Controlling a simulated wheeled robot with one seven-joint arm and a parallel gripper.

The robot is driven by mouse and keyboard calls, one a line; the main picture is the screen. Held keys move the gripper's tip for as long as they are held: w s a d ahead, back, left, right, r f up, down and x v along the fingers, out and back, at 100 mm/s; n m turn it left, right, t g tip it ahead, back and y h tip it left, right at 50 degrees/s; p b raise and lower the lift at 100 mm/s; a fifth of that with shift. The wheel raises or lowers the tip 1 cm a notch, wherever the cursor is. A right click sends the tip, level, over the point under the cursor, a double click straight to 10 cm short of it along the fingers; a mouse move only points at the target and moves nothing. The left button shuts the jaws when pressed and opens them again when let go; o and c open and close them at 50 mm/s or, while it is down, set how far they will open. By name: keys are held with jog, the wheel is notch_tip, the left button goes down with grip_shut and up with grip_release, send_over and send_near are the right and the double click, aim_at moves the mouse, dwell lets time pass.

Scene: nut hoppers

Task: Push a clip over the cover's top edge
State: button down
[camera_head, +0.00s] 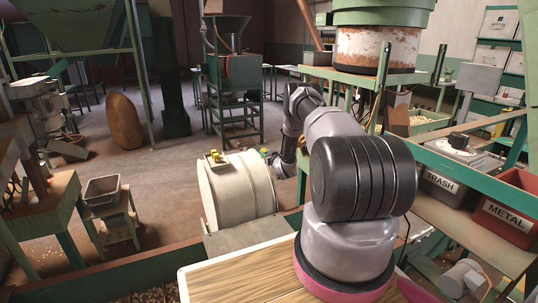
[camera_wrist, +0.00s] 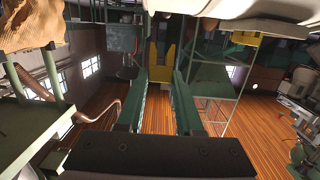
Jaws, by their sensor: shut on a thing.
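The cover (camera_head: 238,188) is a round cream drum-like thing lying on its side beyond the wooden tabletop, left of my arm. A yellow clip (camera_head: 215,157) sits at the top of its left rim. My gripper (camera_wrist: 162,75) shows in the wrist view as two dark green fingers, shut on a yellow clip (camera_wrist: 158,72) between them. A pale curved surface (camera_wrist: 240,8), seemingly the cover, crosses the top of the wrist view, with another yellow piece (camera_wrist: 247,38) by its edge. In the head view my arm mostly hides the gripper; whether the held clip touches the cover cannot be told.
A wooden tabletop (camera_head: 240,272) lies in front. At right are a trash bin (camera_head: 443,187) and a red metal bin (camera_head: 508,208) on a green bench. A small stool with a grey bin (camera_head: 103,190) stands left. The floor behind the cover is partly clear.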

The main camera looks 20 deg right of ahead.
jog(key=shift+t, duration=0.3)
jog(key=shift+w+d+f, duration=0.5)
jog(key=shift+w+f, duration=0.25)
jog(key=shift+f, duration=0.5)
jog(key=shift+w+d+f, duration=0.55)
jog(key=shift+w+f, duration=0.2)
jog(key=shift+f, duration=0.45)
jog(key=shift+w+d+f, duration=0.5)
jog(key=shift+w+f, duration=0.25)
jog(key=shift+f, duration=0.5)
jog(key=shift+w+f, duration=0.1)
jog(key=shift+f, duration=0.15)
jog(key=shift+c, duration=2.4)
grip_release()
